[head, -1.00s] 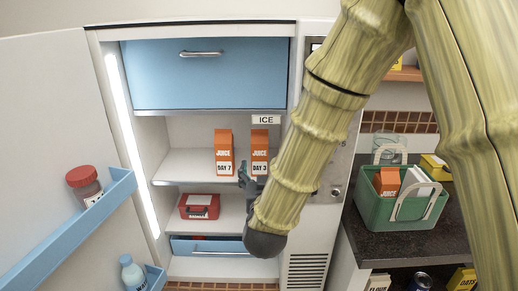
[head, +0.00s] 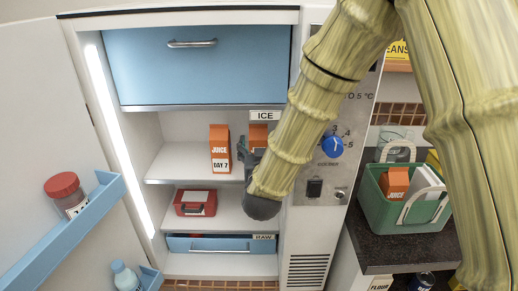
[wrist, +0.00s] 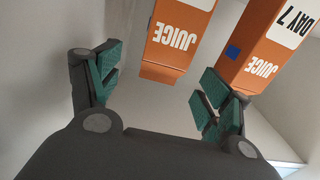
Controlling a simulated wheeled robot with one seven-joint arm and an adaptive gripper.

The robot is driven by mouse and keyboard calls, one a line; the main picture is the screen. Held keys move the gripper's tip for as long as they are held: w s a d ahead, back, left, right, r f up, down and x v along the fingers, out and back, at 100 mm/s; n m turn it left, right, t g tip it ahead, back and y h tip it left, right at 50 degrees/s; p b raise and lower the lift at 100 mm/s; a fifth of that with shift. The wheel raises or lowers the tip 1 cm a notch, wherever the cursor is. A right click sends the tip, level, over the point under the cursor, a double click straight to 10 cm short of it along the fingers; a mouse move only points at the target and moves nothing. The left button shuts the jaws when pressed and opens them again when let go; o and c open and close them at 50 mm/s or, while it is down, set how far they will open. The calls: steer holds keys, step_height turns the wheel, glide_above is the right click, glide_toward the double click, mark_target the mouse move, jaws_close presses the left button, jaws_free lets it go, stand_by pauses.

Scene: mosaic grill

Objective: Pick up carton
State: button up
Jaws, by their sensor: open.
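Two orange juice cartons stand upright on the upper fridge shelf (head: 182,158). The left carton (head: 220,148) reads DAY 7. The right carton (head: 259,132) is mostly hidden behind my gripper (head: 247,160); its label read DAY 3 earlier. The wrist view shows them upside down, with the DAY 7 carton (wrist: 262,48) on the right and the other (wrist: 178,40) near the middle. My gripper (wrist: 163,70) is open and empty. The middle carton lies ahead of the gap between its fingers, apart from them. The right finger overlaps the DAY 7 carton's edge in the picture; contact cannot be told.
A red box (head: 195,202) sits on the shelf below, above a blue drawer (head: 215,244). The open door (head: 40,150) with blue racks is on the left. A green basket (head: 405,214) holding another orange carton (head: 395,181) stands on the dark counter to the right.

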mark_target(258, 141)
steer(key=shift+w+a+f+p, duration=0.15)
steer(key=shift+w+p, duration=0.2)
steer(key=shift+w, duration=0.55)
steer(key=shift+w+f+p, duration=0.1)
steer(key=shift+w+p, duration=0.2)
steer(key=shift+w, duration=0.6)
steer(key=shift+w+a+f+p, duration=0.15)
steer(key=shift+w+p, duration=0.2)
steer(key=shift+w, duration=0.55)
steer(key=shift+c, duration=0.4)
jaws_close()
